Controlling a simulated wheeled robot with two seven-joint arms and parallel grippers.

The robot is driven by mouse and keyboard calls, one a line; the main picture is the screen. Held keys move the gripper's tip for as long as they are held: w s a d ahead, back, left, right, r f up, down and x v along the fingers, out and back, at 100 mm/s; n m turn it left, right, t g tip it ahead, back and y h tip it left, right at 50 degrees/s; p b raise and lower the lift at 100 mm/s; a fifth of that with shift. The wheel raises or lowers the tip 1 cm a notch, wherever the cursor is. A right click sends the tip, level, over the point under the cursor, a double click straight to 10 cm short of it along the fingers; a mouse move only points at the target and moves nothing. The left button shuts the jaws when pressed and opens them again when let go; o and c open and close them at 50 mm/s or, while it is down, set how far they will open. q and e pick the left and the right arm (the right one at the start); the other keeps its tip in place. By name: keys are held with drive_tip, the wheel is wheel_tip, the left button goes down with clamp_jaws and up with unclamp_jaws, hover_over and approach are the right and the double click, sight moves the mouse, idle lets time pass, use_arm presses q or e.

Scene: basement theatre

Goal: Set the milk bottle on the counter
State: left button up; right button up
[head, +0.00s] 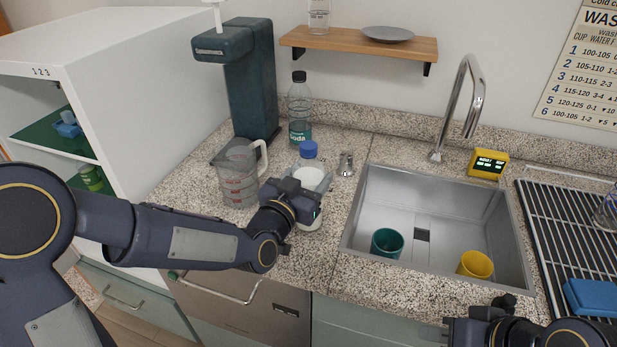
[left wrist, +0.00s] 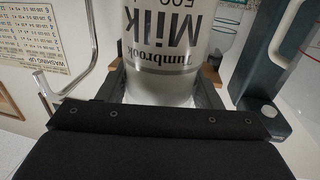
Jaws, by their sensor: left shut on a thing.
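The milk bottle (head: 311,177) is white with a blue cap and stands upright over the counter (head: 318,252), left of the sink. Its printed label (left wrist: 165,40) shows upside down in the left wrist view. My left gripper (head: 302,188) is shut on the bottle's body. The gripper hides part of the bottle, and I cannot tell whether its base touches the counter. My right gripper (head: 480,325) is only partly in view at the bottom right, and its fingers are not clear.
A measuring jug (head: 238,172) and a teal dispenser (head: 250,80) stand left of the bottle. A soda bottle (head: 300,108) stands behind it. The sink (head: 375,205) holds a teal cup (head: 387,243) and a yellow cup (head: 475,264). A drying rack (head: 560,235) lies right.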

idle(0.3)
use_arm(q)
drive_tip(key=shift+f, duration=0.15)
drive_tip(key=o, duration=1.3)
drive_tip(key=shift+o, duration=0.2)
drive_tip(key=shift+s+a, duration=0.1)
drive_tip(key=shift+s, duration=0.15)
drive_tip(key=b+v, duration=0.2)
drive_tip(key=v, duration=1)
drive_tip(key=s+a+f+n+g+y, duration=0.2)
drive_tip(key=s+a+g, duration=0.1)
drive_tip(key=a, duration=0.3)
drive_tip(key=s+a+f+n+g+y, duration=0.2)
drive_tip(key=s+a+f, duration=0.1)
drive_tip(key=a, duration=0.2)
drive_tip(key=s+a+f+n+g, duration=0.1)
drive_tip(key=s+a+g, duration=0.1)
drive_tip(key=s, duration=0.4)
drive_tip(key=s+a+f+n+g, duration=0.1)
drive_tip(key=s+a+n+g, duration=0.1)
drive_tip(key=s, duration=0.5)
drive_tip(key=shift+f+g, duration=0.4)
drive_tip(key=shift+g, duration=0.3)
